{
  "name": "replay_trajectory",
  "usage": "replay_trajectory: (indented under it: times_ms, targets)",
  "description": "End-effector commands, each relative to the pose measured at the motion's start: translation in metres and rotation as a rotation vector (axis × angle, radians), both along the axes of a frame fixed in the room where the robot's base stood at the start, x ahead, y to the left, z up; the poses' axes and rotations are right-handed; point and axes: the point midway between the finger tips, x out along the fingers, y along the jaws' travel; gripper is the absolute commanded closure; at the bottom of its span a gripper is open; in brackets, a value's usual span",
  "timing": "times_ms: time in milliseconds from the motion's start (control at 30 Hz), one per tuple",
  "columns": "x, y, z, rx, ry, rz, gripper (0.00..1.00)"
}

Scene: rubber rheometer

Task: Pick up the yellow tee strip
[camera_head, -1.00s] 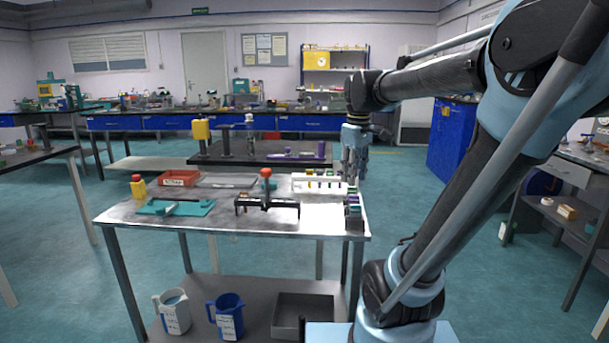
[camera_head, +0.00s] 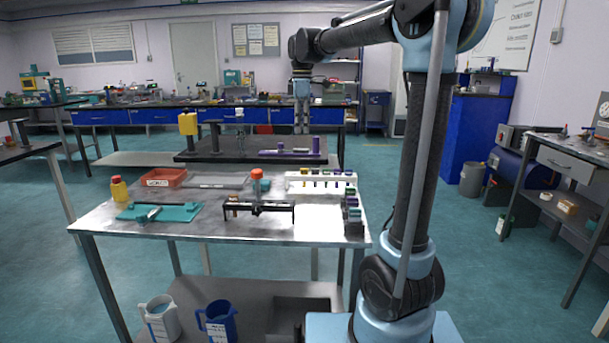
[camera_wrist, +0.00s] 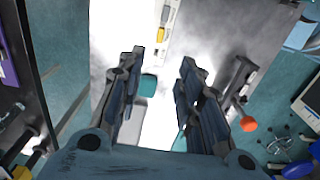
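A white rack (camera_head: 292,187) stands at the back right of the metal table and holds several small coloured strips. A yellow piece (camera_head: 303,171), probably the yellow tee strip, shows near its left end. In the wrist view a yellow piece (camera_wrist: 161,34) lies on a white part near the top, beyond my fingertips and apart from them. My gripper (camera_wrist: 162,62) is open with nothing held between its fingers. A teal piece (camera_wrist: 148,83) shows below, in the gap between the fingers. In the head view my gripper (camera_head: 301,118) hangs pointing down, above and behind the rack.
A black fixture with an orange knob (camera_head: 256,174) stands left of the rack. A dark stand of coloured blocks (camera_head: 353,228) is at the table's right edge. A red tray (camera_head: 164,178), yellow bottle (camera_head: 119,190) and teal board (camera_head: 160,212) are further left. A dark bench (camera_head: 225,155) stands behind.

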Motion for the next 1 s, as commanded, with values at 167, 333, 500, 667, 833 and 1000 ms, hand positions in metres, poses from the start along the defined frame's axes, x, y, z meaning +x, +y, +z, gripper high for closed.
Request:
replay_trajectory:
  times_ms: [167,333,500,667,833,1000]
  targets:
    - [-0.001,0.004,-0.032,0.000,0.000,0.004,0.67]
    - [-0.001,0.005,-0.062,0.000,0.000,0.005,0.67]
    - [-0.002,0.005,-0.088,0.000,0.000,0.005,0.67]
    - [-0.002,0.005,-0.100,0.000,0.000,0.004,0.67]
    - [-0.001,0.005,-0.109,0.000,0.000,0.004,0.67]
    - [0.001,0.006,-0.132,0.000,0.000,0.004,0.67]
